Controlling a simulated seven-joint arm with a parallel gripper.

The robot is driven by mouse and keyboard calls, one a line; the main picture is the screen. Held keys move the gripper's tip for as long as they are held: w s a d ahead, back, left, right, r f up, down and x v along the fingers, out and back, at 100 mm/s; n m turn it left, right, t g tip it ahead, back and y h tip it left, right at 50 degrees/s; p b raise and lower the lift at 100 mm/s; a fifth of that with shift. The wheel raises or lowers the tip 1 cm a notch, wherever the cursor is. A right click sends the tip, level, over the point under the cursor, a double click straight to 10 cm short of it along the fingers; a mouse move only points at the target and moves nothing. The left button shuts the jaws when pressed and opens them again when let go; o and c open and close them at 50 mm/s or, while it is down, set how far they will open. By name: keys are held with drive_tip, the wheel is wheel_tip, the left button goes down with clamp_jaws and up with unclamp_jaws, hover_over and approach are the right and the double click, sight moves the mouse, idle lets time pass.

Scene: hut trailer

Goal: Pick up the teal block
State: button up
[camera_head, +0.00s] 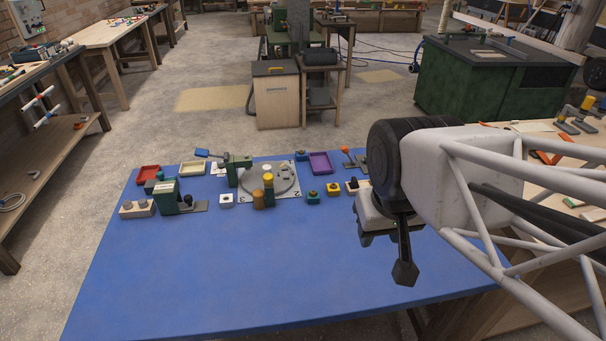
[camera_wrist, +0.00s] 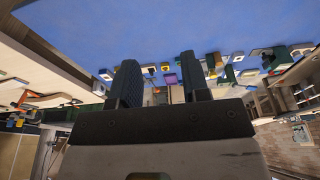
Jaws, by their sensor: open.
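My gripper (camera_head: 385,256) hangs over the right part of the table, apart from the objects. Its two fingers are spread and empty in the wrist view (camera_wrist: 160,80), where the small objects look upside down and too small to tell apart.
The blue table (camera_head: 240,265) is bare across its front. Its back row holds a red tray (camera_head: 148,174), a purple tray (camera_head: 320,162), a grey plate with a round disc (camera_head: 285,190), an orange-knobbed lever (camera_head: 346,151) and several small blocks. A wooden bench (camera_head: 545,145) stands at the right.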

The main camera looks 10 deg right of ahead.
drive_tip(key=shift+o, duration=0.4)
drive_tip(key=o, duration=0.5)
drive_tip(key=n+g, duration=0.3)
drive_tip(key=n, duration=1.4)
hover_over(313, 192)
drive_tip(key=f, duration=2.2)
drive_tip(key=shift+s, duration=0.3)
drive_tip(key=shift+w+f, duration=0.25)
drive_tip(key=shift+f, duration=0.05)
